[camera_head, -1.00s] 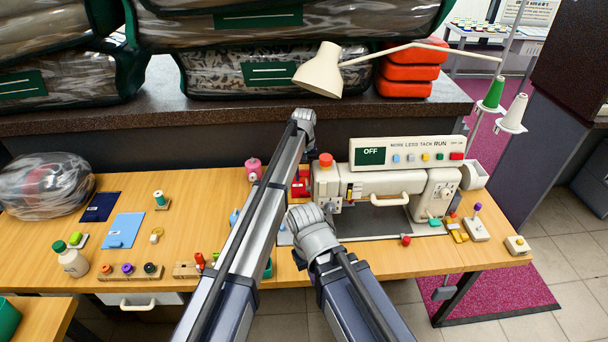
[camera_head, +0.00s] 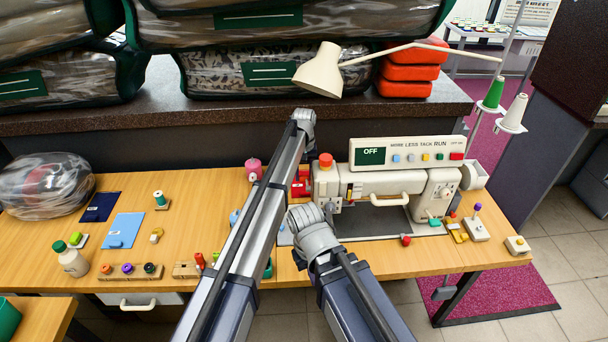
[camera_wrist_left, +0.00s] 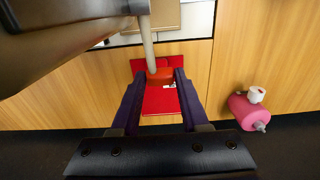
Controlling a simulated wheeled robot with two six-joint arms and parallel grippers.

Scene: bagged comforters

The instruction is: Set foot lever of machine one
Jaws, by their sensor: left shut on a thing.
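The sewing machine (camera_head: 385,184) is cream, with a display reading OFF on its panel (camera_head: 408,153). A red knob (camera_head: 325,160) tops its left end, and a red part (camera_head: 301,186) stands beside that end. In the left wrist view, my left gripper (camera_wrist_left: 160,76) has its two dark purple fingers closed around a small orange-red piece (camera_wrist_left: 159,75) over a red plate (camera_wrist_left: 161,101). In the head view my arm hides most of this spot. I cannot make out the foot lever for certain. My right gripper does not show.
A lamp (camera_head: 320,70) hangs above. Small coloured parts lie around the machine. Bagged comforters (camera_head: 262,68) fill the shelf behind.

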